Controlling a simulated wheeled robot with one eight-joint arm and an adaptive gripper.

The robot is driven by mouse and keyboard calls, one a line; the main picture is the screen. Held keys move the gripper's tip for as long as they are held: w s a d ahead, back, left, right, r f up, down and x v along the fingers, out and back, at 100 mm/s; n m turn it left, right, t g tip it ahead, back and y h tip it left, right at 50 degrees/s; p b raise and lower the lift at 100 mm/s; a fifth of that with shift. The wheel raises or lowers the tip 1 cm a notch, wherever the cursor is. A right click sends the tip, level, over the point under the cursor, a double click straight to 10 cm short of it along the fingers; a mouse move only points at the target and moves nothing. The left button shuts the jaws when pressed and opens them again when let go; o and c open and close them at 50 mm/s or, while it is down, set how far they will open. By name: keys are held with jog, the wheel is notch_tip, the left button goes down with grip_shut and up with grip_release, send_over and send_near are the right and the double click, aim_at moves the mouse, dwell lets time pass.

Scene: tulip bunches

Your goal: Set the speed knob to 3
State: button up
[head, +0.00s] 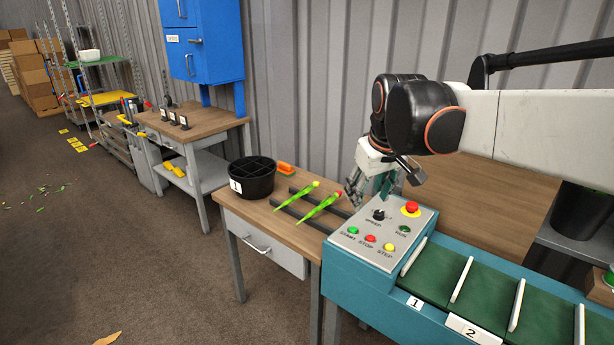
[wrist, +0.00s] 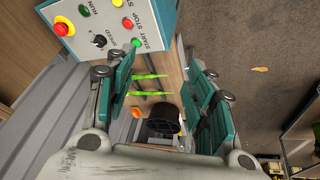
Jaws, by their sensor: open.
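The speed knob (head: 378,214) is a small black dial on the light grey control panel (head: 352,242). It also shows in the wrist view as a black dial (wrist: 99,41) at the upper left, outside the space between my fingers. I cannot read which number it points to. My gripper (head: 370,188) is open and empty, with teal finger pads. It hangs over the panel's back left side, close to the knob in the head picture and apparently apart from it. Both fingers show in the wrist view (wrist: 163,75).
A red emergency button (head: 411,208) and a green RUN button (head: 404,230) sit beside the knob. START, STOP and STEP buttons (head: 370,238) line the front. A green conveyor (head: 485,295) runs right.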

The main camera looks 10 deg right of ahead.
jog(key=w+d+n+g+p, duration=0.1)
jog(key=w+d, duration=0.1)
jog(key=w, duration=0.3)
jog(key=w+d+p, duration=0.1)
jog(key=w+d, duration=0.2)
jog(key=w, duration=0.1)
jog(key=n+g+p, duration=0.2)
jog(key=g+p, duration=0.1)
send_over(380, 212)
notch_tip(380, 212, down, 12)
jog(key=shift+y, duration=0.3)
notch_tip(380, 212, down, 13)
jog(key=b, duration=0.3)
jog(key=shift+s+a, duration=0.1)
jog(key=c, duration=1.1)
